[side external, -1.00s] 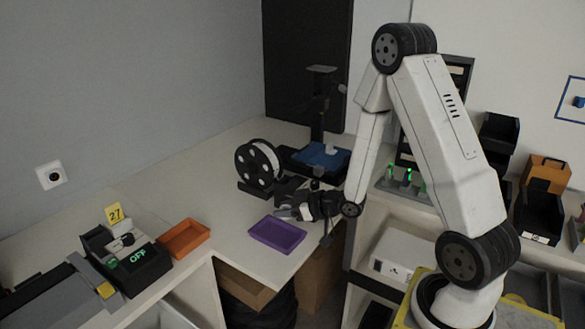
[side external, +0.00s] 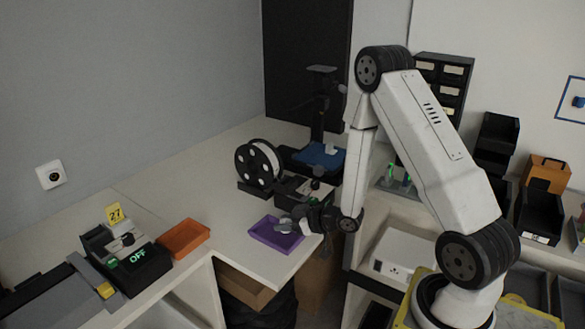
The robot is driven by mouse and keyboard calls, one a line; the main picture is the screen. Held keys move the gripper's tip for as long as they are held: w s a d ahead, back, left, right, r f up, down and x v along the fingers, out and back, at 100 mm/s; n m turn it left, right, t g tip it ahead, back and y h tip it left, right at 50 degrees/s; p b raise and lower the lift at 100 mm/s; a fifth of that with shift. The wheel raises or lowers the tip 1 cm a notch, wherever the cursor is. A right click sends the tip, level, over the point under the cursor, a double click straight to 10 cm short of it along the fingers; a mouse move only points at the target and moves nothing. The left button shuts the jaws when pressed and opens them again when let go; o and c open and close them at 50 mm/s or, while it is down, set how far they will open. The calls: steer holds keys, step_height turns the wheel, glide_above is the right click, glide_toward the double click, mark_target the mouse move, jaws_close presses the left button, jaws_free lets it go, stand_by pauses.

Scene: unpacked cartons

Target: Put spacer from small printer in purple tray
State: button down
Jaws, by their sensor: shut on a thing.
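The purple tray (side external: 262,238) lies on the white bench near its front edge. My gripper (side external: 284,226) is over the right part of the tray, pointing left. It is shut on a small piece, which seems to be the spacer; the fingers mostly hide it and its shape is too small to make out. I cannot tell whether it touches the tray. The small printer (side external: 322,110) stands at the back of the bench, with a blue bed (side external: 316,157). A small white piece (side external: 331,148) stands on that bed.
A white spool on a black holder (side external: 257,165) stands behind the tray. A dark box (side external: 302,190) sits between spool and gripper. The bench left of the purple tray is clear.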

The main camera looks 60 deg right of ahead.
mark_target(286, 240)
steer(key=shift+f, duration=1.7)
steer(key=shift+f, duration=0.1)
steer(key=c, duration=0.6)
jaws_free()
steer(key=shift+o, duration=0.2)
steer(key=shift+v, duration=3.85)
steer(key=shift+w, duration=0.15)
